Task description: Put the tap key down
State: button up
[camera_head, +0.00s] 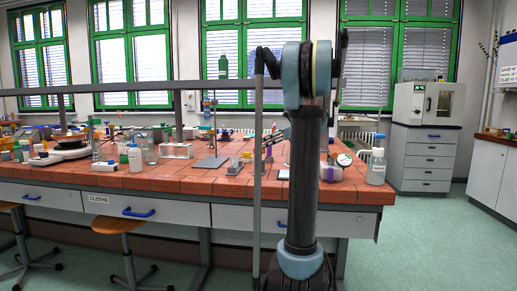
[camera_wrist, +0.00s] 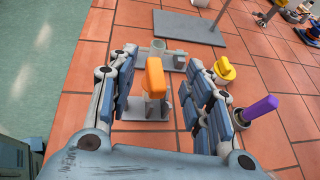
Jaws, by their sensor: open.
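My gripper (camera_wrist: 163,62) is open over the tiled bench, with one finger on each side of an orange-topped piece. The orange handle (camera_wrist: 154,78) has a pale lower part and stands upright at a small grey base (camera_wrist: 130,114). It looks like the tap key, though I cannot be sure. There is a visible gap between it and each finger. I cannot tell whether its lower end sits in the base or in front of it. In the head view my arm hides much of this spot.
A yellow-topped piece (camera_wrist: 224,69) stands just beyond the right finger. A purple handle (camera_wrist: 259,108) rises right of that finger. Bare tile (camera_wrist: 105,20) shows at the upper left, beside the bench edge.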

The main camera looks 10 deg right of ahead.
jog(key=v, duration=0.7)
jog(key=shift+d+r, duration=0.15)
jog(key=shift+d, duration=0.15)
jog(key=s+a+f+n+g+h, duration=0.2)
jog(key=s+a+f+n, duration=0.35)
jog(key=s, duration=0.35)
jog(key=s+a+f+n+g+h, duration=0.1)
jog(key=s+a+f+n+h, duration=0.25)
jog(key=s+a+f, duration=0.5)
jog(key=s+d+f+n+h, duration=0.1)
jog(key=s+f+n+h, duration=0.2)
jog(key=s+f+n, duration=0.4)
jog(key=s+d+f+n+g+h, duration=0.1)
jog(key=s+d+f+n+h, duration=0.1)
jog(key=s+f+n, duration=0.5)
jog(key=s+f+h, duration=0.1)
jog(key=s+f, duration=0.4)
jog(key=s, duration=0.2)
jog(key=shift+s+n, duration=0.3)
jog(key=shift+s, duration=0.05)
jog(key=shift+d, duration=0.1)
